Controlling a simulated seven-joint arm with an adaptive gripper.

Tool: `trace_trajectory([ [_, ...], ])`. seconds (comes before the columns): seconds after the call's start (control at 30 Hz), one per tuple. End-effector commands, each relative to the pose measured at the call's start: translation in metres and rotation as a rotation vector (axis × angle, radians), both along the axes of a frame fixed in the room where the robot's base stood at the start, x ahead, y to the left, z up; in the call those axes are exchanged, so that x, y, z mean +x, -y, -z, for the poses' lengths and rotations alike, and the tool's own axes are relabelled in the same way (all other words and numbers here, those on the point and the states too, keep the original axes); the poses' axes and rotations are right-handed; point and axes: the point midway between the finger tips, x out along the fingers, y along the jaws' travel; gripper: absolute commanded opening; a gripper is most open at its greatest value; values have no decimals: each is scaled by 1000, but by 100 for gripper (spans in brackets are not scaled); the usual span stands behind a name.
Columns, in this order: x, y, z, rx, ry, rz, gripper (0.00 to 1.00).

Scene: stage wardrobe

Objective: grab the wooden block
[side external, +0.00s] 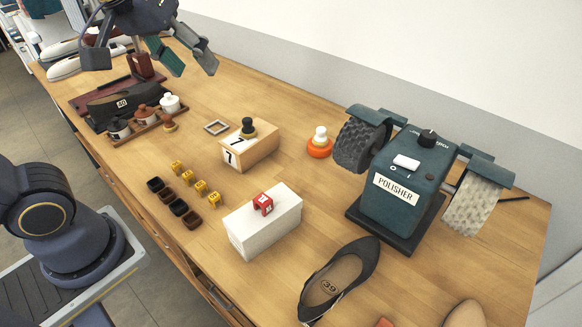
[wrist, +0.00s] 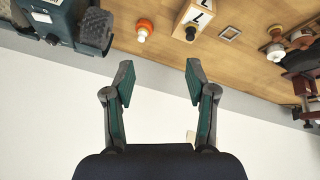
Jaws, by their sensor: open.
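The wooden block (side external: 263,151) stands on the table near its middle, with a white "7" label on its faces. A black-knobbed piece (side external: 248,128) sits on its top. In the wrist view the block (wrist: 183,17) is at the top edge, partly cut off, with its labelled face showing. My gripper (side external: 145,60) is open and empty, raised over the far left part of the table and well apart from the block.
A small square frame (side external: 216,127) lies left of the block, and an orange-based white knob (side external: 319,143) stands right. A green polisher (side external: 403,190) is farther right. A white box with a red piece (side external: 263,204), several yellow pieces (side external: 200,186) and dark cups (side external: 179,207) are in front.

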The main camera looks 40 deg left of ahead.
Motion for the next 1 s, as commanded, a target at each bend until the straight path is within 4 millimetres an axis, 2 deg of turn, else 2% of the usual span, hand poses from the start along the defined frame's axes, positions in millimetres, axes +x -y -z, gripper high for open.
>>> trace_trajectory([
  [0.03, 16, 17, -5, -14, -21, 2, 56],
  [0.17, 55, 76, -10, -51, -85, 2, 56],
  [0.27, 80, 142, 0, -66, -151, 32, 56],
  [0.3, 86, 171, 9, -68, -181, 50, 56],
  [0.37, 89, 217, 26, -65, -230, 84, 56],
  [0.4, 87, 247, 40, -59, -260, 112, 56],
  [0.47, 79, 290, 63, -40, -307, 160, 56],
  [0.5, 71, 315, 80, -25, -336, 196, 56],
  [0.6, 43, 364, 121, 18, -400, 295, 56],
  [0.7, 14, 390, 156, 64, -454, 365, 56],
  [0.8, -5, 399, 174, 96, -483, 401, 56],
  [0.9, -10, 401, 184, 101, -484, 411, 56],
  [1.0, -10, 400, 204, 102, -485, 410, 56],
])
